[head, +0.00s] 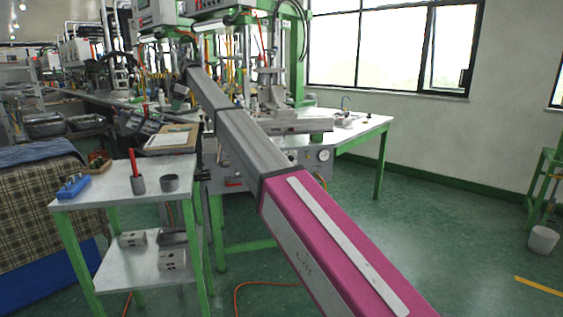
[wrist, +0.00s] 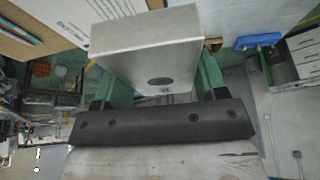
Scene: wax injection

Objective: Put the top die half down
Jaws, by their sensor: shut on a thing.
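In the wrist view, the top die half (wrist: 150,55) is a grey metal block with a dark oval hole on its near face. My gripper (wrist: 152,84) is shut on it, with one green finger at each side of the block. The far end of the block is near a clipboard with paper, but I cannot tell whether they touch. In the head view my arm reaches away to the upper left, and the gripper and the held block are too small and partly hidden to make out clearly.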

